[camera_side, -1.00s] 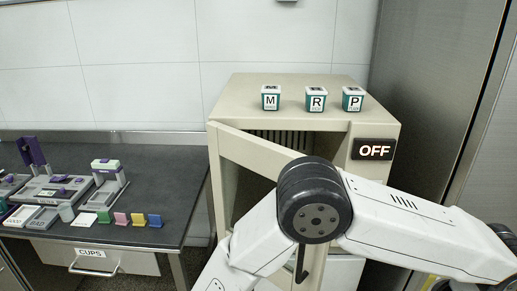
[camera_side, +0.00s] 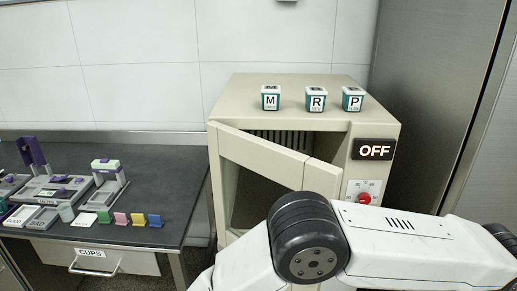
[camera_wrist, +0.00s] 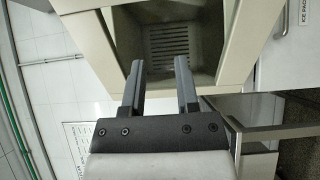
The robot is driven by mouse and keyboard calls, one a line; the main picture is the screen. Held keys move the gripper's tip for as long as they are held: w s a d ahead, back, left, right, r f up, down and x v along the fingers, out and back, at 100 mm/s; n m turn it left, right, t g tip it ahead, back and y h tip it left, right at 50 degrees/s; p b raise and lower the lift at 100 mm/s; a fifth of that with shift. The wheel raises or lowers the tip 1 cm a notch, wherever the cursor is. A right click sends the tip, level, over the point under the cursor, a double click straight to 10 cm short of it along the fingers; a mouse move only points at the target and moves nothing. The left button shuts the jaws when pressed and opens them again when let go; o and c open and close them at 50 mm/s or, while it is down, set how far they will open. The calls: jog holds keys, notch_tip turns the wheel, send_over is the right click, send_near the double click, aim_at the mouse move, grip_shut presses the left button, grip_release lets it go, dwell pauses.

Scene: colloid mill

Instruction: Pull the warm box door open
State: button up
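The warm box (camera_side: 285,90) is a beige cabinet. Its door (camera_side: 260,147) stands partly open in the side view, with a gap above its slanted top edge showing the vented inside. My arm hides the lower right part of the door, and its handle does not show now. My gripper (camera_wrist: 160,63) appears only in the wrist view. Its two dark fingers are apart with nothing between them. They point toward the opening of the box, where a slotted back wall (camera_wrist: 168,45) shows. I cannot tell whether the fingers touch the door.
Three lettered containers (camera_side: 316,99) stand on top of the box. An OFF sign (camera_side: 374,149) and a red knob (camera_side: 364,198) are on its right front. A dark counter (camera_side: 150,190) with racks and coloured pieces is at left. A steel cabinet (camera_side: 440,90) stands at right.

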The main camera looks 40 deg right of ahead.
jog(key=shift+o, duration=0.4)
jog(key=shift+d, duration=0.1)
jog(key=s+d+n+t, duration=0.4)
jog(key=d+n, duration=0.4)
jog(key=n, duration=1.2)
jog(key=shift+s+d+f+y, duration=0.4)
jog(key=shift+s+f, duration=0.05)
jog(key=shift+x, duration=3.9)
grip_shut()
